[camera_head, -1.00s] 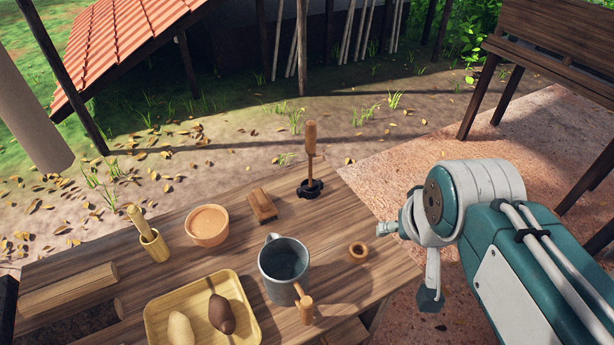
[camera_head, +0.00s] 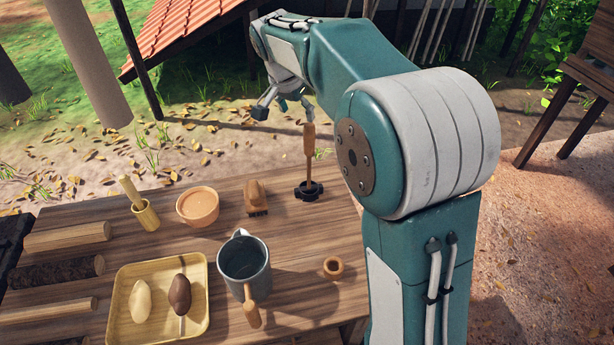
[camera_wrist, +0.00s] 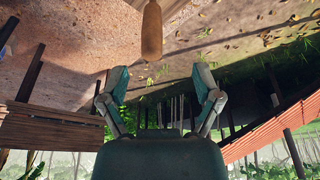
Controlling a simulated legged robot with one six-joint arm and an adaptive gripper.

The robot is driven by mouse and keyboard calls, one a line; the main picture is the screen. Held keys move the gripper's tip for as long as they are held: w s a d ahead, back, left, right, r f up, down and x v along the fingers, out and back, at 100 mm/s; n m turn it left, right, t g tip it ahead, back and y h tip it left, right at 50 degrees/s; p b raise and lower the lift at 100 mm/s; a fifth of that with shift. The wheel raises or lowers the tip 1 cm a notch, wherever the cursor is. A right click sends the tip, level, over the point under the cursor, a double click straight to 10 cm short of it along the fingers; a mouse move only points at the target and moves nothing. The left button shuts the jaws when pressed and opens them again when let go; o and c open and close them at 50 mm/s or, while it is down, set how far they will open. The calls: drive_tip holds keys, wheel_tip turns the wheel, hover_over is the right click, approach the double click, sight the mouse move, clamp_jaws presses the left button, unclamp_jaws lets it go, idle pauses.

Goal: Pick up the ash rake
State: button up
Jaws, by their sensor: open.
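The upright wooden-handled tool (camera_head: 309,150), which I take to be the ash rake, stands at the far edge of the table with its lower end in a dark lobed base (camera_head: 308,191). My gripper (camera_head: 284,108) is open and empty, just above and left of the handle top in the head view. In the wrist view, the handle (camera_wrist: 152,32) hangs in from the top edge, ahead of and between my open fingers (camera_wrist: 158,82), apart from both. Its lower end is out of that view.
Bare ground lies beyond.

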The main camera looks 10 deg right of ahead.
sight(311, 125)
drive_tip(key=d+f, duration=0.1)
drive_tip(key=f, duration=0.1)
drive_tip(key=w+d+f, duration=0.1)
drive_tip(key=f, duration=0.1)
drive_tip(key=d+f, duration=0.1)
drive_tip(key=f, duration=0.1)
drive_tip(key=shift+w+d, duration=0.15)
drive_tip(key=shift+d, duration=0.2)
drive_tip(key=f, duration=0.2)
drive_tip(key=w+f, duration=0.1)
drive_tip(key=f, duration=0.1)
drive_tip(key=shift+a, duration=0.4)
drive_tip(key=shift+d+f, duration=0.1)
drive_tip(key=shift+d, duration=0.5)
drive_tip(key=c, duration=1.1)
clamp_jaws()
drive_tip(key=shift+a, duration=0.3)
